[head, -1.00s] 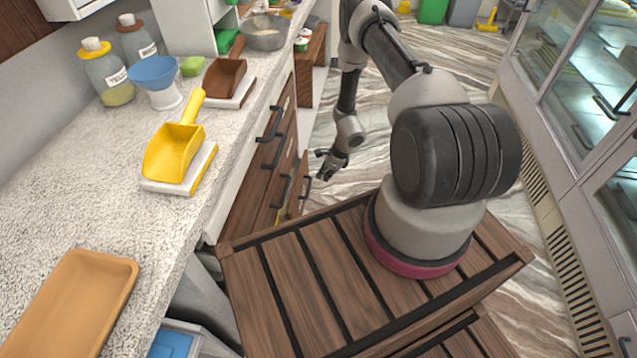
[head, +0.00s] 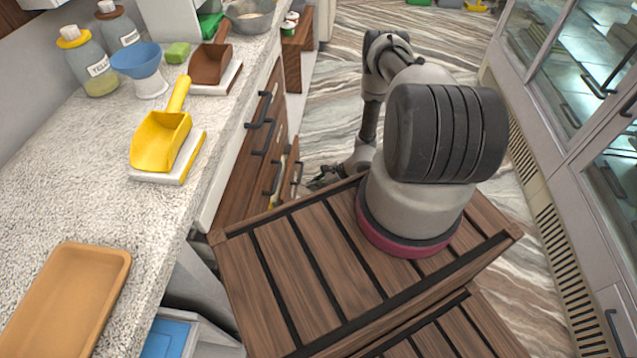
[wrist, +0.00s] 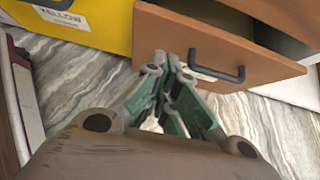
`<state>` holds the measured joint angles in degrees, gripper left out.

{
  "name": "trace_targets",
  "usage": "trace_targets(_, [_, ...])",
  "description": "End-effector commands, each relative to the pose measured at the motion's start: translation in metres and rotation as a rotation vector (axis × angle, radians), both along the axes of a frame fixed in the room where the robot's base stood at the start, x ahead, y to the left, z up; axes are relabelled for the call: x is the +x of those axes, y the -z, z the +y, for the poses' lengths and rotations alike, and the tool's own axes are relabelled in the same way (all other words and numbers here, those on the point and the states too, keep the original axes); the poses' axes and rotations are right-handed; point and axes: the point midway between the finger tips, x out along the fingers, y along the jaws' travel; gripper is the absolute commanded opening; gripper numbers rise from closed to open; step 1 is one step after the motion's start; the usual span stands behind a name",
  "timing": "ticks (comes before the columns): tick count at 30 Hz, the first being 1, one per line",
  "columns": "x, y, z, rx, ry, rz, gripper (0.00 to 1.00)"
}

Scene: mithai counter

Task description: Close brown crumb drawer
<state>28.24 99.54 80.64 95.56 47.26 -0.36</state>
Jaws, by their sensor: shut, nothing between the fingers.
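The brown drawer (wrist: 222,48) stands pulled out in the wrist view, with a wooden front, a dark bar handle and a dark gap behind the front's right part. In the head view the front of what looks like the same drawer (head: 292,166) sticks out low from the counter. My gripper (wrist: 163,62) is shut and empty, its green fingers together in front of the left part of the drawer front, left of the handle. I cannot tell whether the fingertips touch the front. In the head view my gripper (head: 324,178) is small and low beside the drawer, partly hidden.
A yellow front (wrist: 85,22) with a "YELLOW" label lies left of the drawer in the wrist view. The counter (head: 100,205) carries a yellow scoop (head: 160,140), a brown scoop (head: 209,63) and a tan tray (head: 65,300). Glass cabinets (head: 570,80) line the right; marbled floor lies between.

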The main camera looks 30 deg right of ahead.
Motion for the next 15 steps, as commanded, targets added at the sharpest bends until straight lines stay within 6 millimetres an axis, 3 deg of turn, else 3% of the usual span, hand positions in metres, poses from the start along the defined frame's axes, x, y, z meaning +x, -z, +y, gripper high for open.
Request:
trace_targets(6, [0.018, 0.032, 0.029, 0.0, -0.002, 0.001, 0.0])
trace_targets(15, [0.039, 0.032, 0.059, -0.001, 0.0, 0.002, 0.0])
